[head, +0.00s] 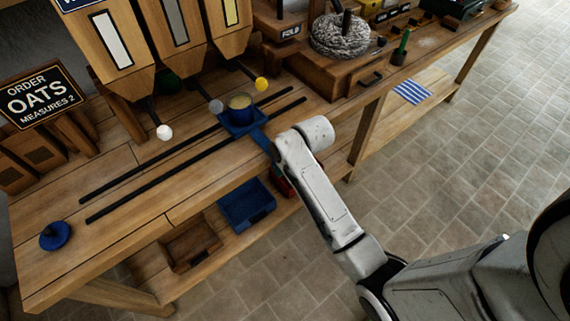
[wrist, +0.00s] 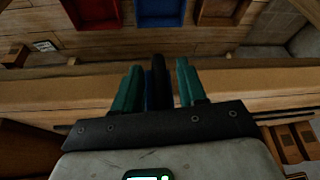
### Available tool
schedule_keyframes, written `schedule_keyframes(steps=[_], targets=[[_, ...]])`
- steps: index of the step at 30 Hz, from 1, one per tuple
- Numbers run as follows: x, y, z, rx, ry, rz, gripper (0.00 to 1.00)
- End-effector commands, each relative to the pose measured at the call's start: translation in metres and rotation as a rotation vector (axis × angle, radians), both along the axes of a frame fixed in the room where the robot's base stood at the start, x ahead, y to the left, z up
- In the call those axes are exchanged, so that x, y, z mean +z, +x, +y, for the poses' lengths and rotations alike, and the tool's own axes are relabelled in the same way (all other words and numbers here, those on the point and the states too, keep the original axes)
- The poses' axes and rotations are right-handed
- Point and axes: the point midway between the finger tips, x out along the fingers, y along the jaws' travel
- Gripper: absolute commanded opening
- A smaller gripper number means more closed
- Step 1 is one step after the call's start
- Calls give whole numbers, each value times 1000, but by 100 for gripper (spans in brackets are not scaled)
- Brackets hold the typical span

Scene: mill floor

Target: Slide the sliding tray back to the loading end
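The sliding tray (head: 229,127) is blue and sits on two dark rails (head: 150,178), towards their right end. A cup of pale grain (head: 240,103) stands upright on it. A blue bar (head: 259,138) reaches from the tray's front towards my gripper, which my white arm mostly hides in the head view. In the wrist view my gripper (wrist: 160,76) has its green fingers apart. A dark upright piece (wrist: 159,82) with a blue edge stands between them, probably the tray's handle. Gaps show beside it, so the fingers do not look closed on it.
Hoppers with coloured knobs (head: 164,132) hang over the rails. A blue disc (head: 55,236) sits at the bench's left end. An order sign (head: 38,94) reads OATS, measures 2. Blue (head: 247,205) and brown (head: 191,246) crates stand on the lower shelf. The rails left of the tray are clear.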

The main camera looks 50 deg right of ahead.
Motion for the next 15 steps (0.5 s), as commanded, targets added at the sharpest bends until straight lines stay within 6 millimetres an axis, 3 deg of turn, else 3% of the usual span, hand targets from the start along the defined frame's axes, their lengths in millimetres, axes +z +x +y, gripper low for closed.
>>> schedule_keyframes(steps=[2, 12, 15], targets=[[0, 0, 0, 0, 0, 0, 34], [0, 0, 0, 0, 0, 0, 2], [0, 0, 0, 0, 0, 0, 0]])
